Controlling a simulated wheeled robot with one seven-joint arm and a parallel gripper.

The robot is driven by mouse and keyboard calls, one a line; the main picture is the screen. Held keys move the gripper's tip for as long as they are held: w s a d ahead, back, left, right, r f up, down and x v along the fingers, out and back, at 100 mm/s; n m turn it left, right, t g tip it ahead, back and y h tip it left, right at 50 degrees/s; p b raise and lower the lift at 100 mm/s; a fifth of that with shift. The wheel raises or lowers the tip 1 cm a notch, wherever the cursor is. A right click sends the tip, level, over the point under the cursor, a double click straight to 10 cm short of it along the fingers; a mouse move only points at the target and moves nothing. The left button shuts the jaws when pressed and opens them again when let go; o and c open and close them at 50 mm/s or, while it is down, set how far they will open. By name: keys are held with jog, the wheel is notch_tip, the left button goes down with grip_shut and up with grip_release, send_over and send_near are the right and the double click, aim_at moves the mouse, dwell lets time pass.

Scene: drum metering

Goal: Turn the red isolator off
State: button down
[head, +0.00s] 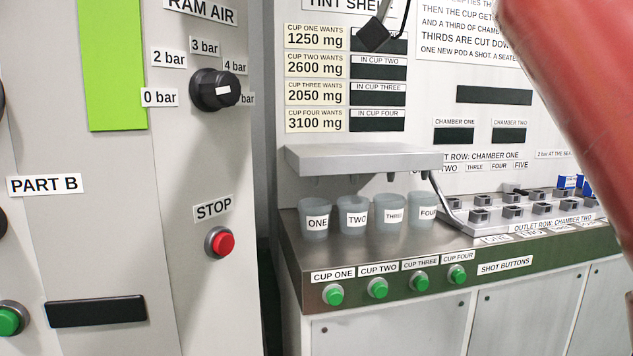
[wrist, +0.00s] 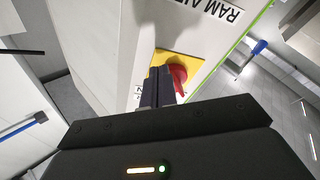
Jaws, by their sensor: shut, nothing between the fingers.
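The red isolator (wrist: 179,77) shows in the wrist view as a red knob on a yellow plate (wrist: 185,58), on a pale panel face. The dark fingers of my gripper (wrist: 159,74) are shut and empty. They lie in front of the plate, just left of the red knob, and hide part of both. I cannot tell whether the fingers touch the knob. The head view does not show the isolator or the gripper.
In the head view, a black RAM AIR knob (head: 216,90) and a red STOP button (head: 220,243) sit on the left cabinet. Cups (head: 354,215) stand on the bench at right, above green shot buttons (head: 377,288). In the wrist view, a RAM AIR label (wrist: 214,10) is above the isolator.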

jog(key=v, duration=0.4)
jog(key=r+v, duration=0.1)
jog(key=shift+s+d+b, duration=0.3)
jog(key=shift+s+b, duration=0.05)
jog(key=shift+s, duration=0.2)
jog(key=shift+f, duration=0.1)
